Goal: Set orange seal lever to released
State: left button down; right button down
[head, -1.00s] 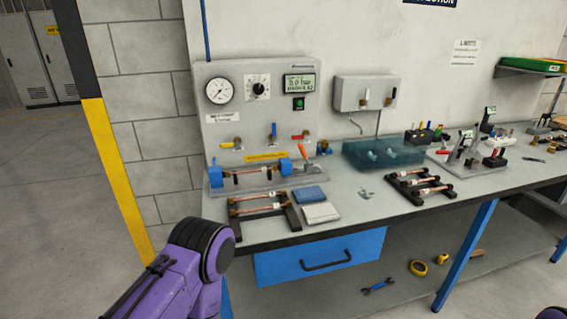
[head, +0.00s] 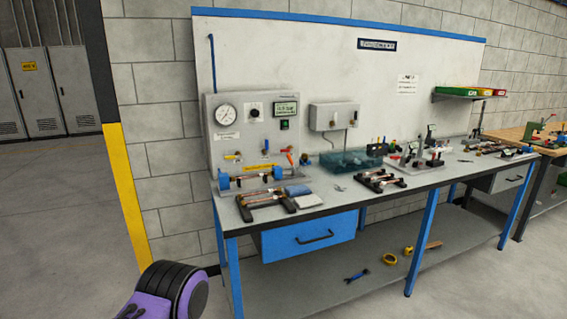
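The orange seal lever (head: 291,159) stands up, leaning to the left, at the right end of the blue-ended test fixture (head: 250,178) on the workbench. A copper tube appears to lie in the fixture between its blue end blocks. The grey test panel (head: 252,128) with a round gauge and a green display stands behind it. Only a purple and black part of my arm shows at the bottom left, well short of the bench. Neither of my grippers is in the picture.
A black rack with copper tubes (head: 266,204) and folded cloths (head: 306,201) lie in front of the fixture. A second rack (head: 380,181) and a teal water tank (head: 345,161) are to the right. A blue drawer (head: 308,238) hangs under the bench. The floor at left is clear.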

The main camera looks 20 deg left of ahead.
aim_at(288, 155)
jog(key=u, duration=0.65)
jog(key=i, duration=0.9)
jog(key=z, duration=0.2)
